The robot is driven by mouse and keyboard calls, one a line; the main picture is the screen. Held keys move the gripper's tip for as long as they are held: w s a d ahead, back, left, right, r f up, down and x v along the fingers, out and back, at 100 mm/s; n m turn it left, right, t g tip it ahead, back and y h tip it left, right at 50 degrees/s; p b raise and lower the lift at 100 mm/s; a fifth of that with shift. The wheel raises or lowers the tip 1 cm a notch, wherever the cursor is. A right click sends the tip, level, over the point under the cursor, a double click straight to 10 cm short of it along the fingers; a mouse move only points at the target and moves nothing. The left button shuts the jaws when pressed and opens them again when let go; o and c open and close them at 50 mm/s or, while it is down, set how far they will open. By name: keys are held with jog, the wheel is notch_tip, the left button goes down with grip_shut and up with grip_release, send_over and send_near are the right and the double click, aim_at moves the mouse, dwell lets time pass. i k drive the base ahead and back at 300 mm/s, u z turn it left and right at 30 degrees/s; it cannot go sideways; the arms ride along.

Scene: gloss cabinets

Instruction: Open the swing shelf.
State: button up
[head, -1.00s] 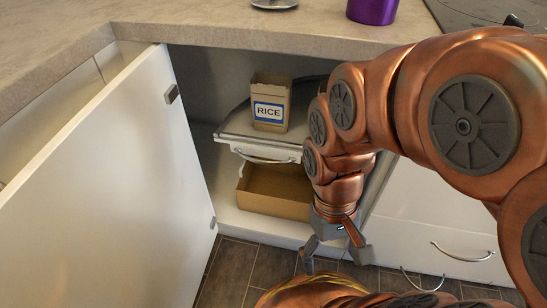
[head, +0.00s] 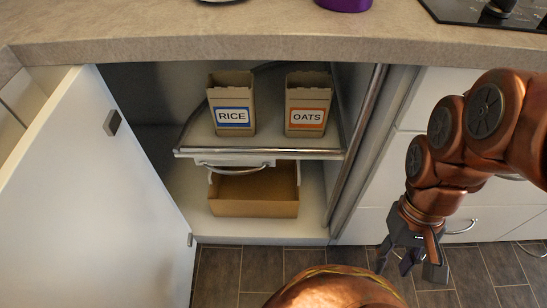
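The swing shelf (head: 265,154) sits inside the open corner cabinet, with a metal rim along its edge. A curved metal handle (head: 232,167) hangs at its front, left of centre. A rice box (head: 231,104) and an oats box (head: 307,105) stand upright on it. The white cabinet door (head: 90,200) is swung open at the left. My gripper (head: 409,268) points down to the right of the cabinet opening, in front of the white drawers. Its fingers are spread apart and hold nothing. It is well away from the shelf handle.
A brown open box (head: 253,196) stands on the cabinet floor below the shelf. White drawers with metal handles (head: 461,227) are at the right. The counter (head: 280,32) overhangs the opening and carries a purple container (head: 344,4) and a hob (head: 490,12). Dark floor tiles are free in front.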

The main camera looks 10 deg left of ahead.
aim_at(197, 139)
jog(key=z, duration=0.1)
jog(key=k, duration=1)
jog(key=u, duration=1.7)
